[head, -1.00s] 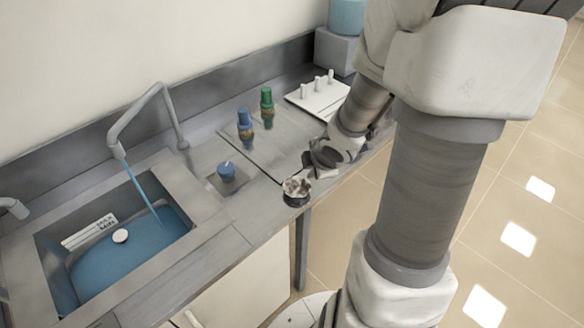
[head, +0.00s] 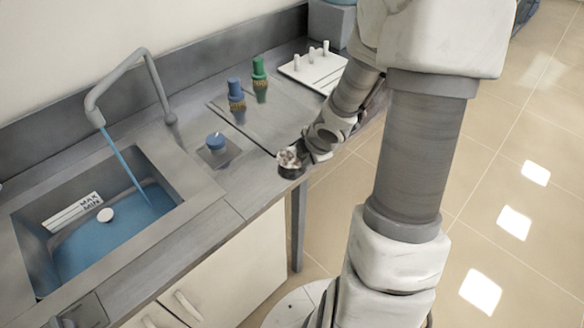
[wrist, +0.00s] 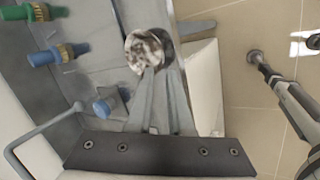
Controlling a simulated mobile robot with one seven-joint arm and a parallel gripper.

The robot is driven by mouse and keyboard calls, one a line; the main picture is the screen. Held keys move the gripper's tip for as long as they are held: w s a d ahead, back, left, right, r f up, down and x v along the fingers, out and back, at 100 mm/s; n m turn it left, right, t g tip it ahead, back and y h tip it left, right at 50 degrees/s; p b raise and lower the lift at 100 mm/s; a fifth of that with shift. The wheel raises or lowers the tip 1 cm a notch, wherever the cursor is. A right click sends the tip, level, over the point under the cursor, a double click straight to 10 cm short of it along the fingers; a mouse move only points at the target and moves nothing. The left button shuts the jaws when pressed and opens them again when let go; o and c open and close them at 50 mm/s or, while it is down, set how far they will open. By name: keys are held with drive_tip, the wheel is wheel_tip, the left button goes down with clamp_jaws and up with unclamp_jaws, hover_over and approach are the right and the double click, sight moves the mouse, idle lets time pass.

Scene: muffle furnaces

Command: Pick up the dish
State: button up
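The dish is a small dark, round vessel with mottled white and brown contents. It stands upright at the front edge of the counter in the head view (head: 289,163), and shows at top centre in the wrist view (wrist: 147,48). My gripper (wrist: 160,75) comes to it from the right in the head view. Whether the fingertips touch the dish is unclear.
A sink (head: 115,225) with blue water and a running tap (head: 125,75) is at left. Floor lies beyond the counter's front edge.

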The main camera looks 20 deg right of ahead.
sight(300, 174)
drive_tip(key=b+x, duration=0.1)
drive_tip(key=x, duration=0.1)
drive_tip(key=b+x, duration=0.3)
drive_tip(key=x, duration=0.2)
drive_tip(key=shift+s+f, duration=0.2)
drive_tip(key=shift+f, duration=0.05)
drive_tip(key=shift+w+d+f+b, duration=0.15)
drive_tip(key=shift+w+b, duration=0.1)
drive_tip(key=shift+b, duration=0.05)
clamp_jaws()
idle(1.1)
